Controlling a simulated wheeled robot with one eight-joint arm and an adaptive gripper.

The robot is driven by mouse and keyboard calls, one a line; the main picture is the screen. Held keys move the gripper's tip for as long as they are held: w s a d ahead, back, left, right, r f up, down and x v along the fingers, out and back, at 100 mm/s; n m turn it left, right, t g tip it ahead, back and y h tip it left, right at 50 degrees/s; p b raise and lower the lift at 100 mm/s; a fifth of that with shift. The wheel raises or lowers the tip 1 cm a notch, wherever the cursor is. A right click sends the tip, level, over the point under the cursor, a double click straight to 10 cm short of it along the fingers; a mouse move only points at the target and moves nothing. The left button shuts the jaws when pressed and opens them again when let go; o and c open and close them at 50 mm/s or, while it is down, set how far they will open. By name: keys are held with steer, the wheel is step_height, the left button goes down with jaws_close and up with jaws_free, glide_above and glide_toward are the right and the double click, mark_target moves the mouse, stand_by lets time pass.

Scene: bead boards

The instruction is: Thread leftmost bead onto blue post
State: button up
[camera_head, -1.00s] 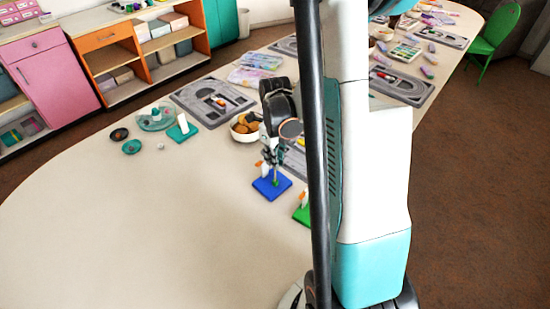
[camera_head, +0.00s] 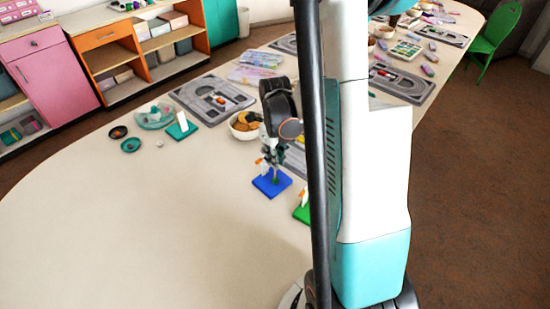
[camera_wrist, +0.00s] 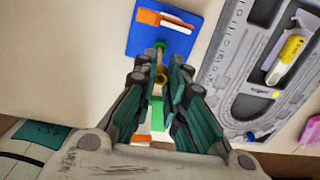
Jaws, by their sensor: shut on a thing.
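The blue board (camera_head: 271,183) lies on the table under my gripper (camera_head: 272,165). In the wrist view the blue board (camera_wrist: 150,38) carries an orange and white upright piece (camera_wrist: 165,21). A small green piece (camera_wrist: 160,46) sits on its near edge, at the foot of what looks like a thin post. My gripper (camera_wrist: 161,82) is shut on a small yellowish bead (camera_wrist: 162,76), in line with that post. Whether the bead is around the post or only above it, I cannot tell. The fingers hide most of the bead.
A green board (camera_head: 302,213) stands close to the right, partly behind my column. A grey tray mat (camera_wrist: 235,75) lies beside the blue board. The front left table is clear.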

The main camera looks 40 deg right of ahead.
steer(key=shift+f, duration=0.2)
steer(key=shift+f+b, duration=0.35)
steer(key=shift+b, duration=0.15)
steer(key=shift+f+b, duration=0.55)
steer(key=shift+f, duration=0.1)
steer(key=o, duration=0.7)
step_height(320, 180, up, 12)
stand_by(0.4)
